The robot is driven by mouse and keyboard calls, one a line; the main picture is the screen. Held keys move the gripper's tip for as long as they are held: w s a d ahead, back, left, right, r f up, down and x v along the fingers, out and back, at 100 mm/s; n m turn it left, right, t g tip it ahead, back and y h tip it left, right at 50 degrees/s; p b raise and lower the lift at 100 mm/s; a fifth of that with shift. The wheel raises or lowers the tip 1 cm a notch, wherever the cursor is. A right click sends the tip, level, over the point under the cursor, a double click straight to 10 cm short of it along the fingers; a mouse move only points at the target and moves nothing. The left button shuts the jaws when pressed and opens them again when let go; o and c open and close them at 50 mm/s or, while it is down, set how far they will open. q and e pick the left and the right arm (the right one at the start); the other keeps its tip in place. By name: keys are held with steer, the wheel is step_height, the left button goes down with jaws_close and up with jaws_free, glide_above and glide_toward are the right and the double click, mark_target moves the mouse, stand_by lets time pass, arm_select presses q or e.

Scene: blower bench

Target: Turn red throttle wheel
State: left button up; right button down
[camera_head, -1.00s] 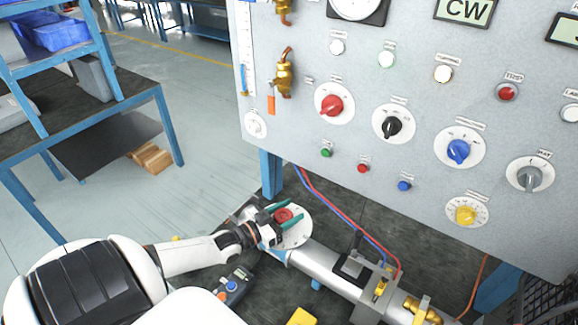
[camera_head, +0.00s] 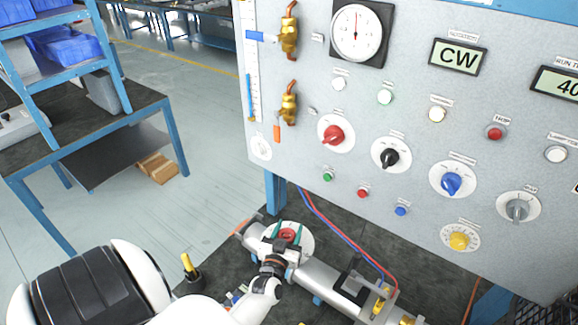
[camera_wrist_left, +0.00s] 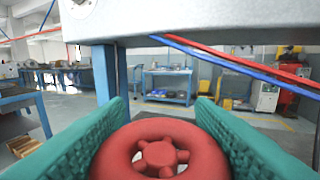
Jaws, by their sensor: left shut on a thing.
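In the left wrist view the wheel (camera_wrist_left: 160,128) fills the bottom middle between the two teal padded fingers (camera_wrist_left: 160,108). The fingers are shut on its rim, and its lower part is cut off by the frame. My right gripper is not in view.
The grey control panel (camera_head: 370,185) with knobs and buttons stands above and behind the wheel. Red and blue hoses (camera_head: 345,236) run down beside the pipe (camera_head: 330,280).

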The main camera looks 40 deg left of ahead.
arm_select(q)
steer(key=shift+r, duration=0.1)
stand_by(0.4)
steer(key=o, duration=1)
steer(key=shift+s+d, duration=0.1)
steer(key=shift+s, duration=0.1)
steer(key=b+v, duration=0.3)
steer(key=v, duration=0.8)
steer(key=shift+s+d, duration=0.15)
